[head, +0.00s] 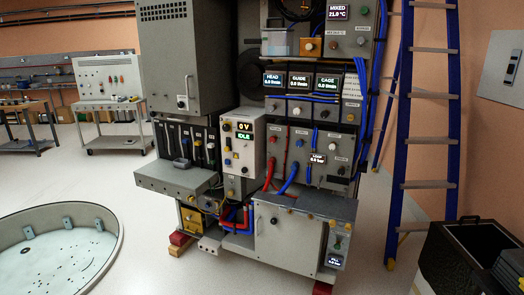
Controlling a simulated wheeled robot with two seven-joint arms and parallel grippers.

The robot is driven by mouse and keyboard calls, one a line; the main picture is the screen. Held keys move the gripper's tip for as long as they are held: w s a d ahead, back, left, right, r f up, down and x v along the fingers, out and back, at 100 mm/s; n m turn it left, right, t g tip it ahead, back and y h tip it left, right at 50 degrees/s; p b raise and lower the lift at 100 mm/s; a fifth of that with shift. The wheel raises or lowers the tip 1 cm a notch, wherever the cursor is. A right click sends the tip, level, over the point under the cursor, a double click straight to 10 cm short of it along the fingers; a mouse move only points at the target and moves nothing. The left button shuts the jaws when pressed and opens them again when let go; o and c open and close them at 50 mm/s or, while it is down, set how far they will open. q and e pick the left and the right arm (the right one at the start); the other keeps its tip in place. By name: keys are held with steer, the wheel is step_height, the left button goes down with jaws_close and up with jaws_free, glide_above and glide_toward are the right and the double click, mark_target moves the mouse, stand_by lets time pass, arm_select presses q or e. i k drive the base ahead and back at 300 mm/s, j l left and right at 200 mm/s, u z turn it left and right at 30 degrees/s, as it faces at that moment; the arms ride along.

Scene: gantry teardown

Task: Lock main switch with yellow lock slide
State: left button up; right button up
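A grey box (502,67) with a dark upright handle (512,66) hangs on the wall at the right edge of the head view. It may be the main switch, but I see no label on it. I cannot make out a yellow lock slide on it. A pale power unit (240,145) with displays reading "0 V" and "IDLE" stands in the middle of the machine, with small knobs below the displays. Neither of my grippers shows in this view.
A blue ladder (450,120) stands between the machine and the wall box. A black open bin (450,260) is at the lower right. A round basin (55,250) is at the lower left. A wheeled bench (110,106) stands behind. The floor between is clear.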

mark_target(228, 147)
steer(key=i+j, duration=0.15)
steer(key=j, duration=0.2)
steer(key=i+j, duration=0.1)
steer(key=j, duration=0.2)
steer(key=i+j, duration=0.15)
steer(key=j, duration=0.2)
steer(key=i, duration=2.25)
steer(key=j, duration=0.1)
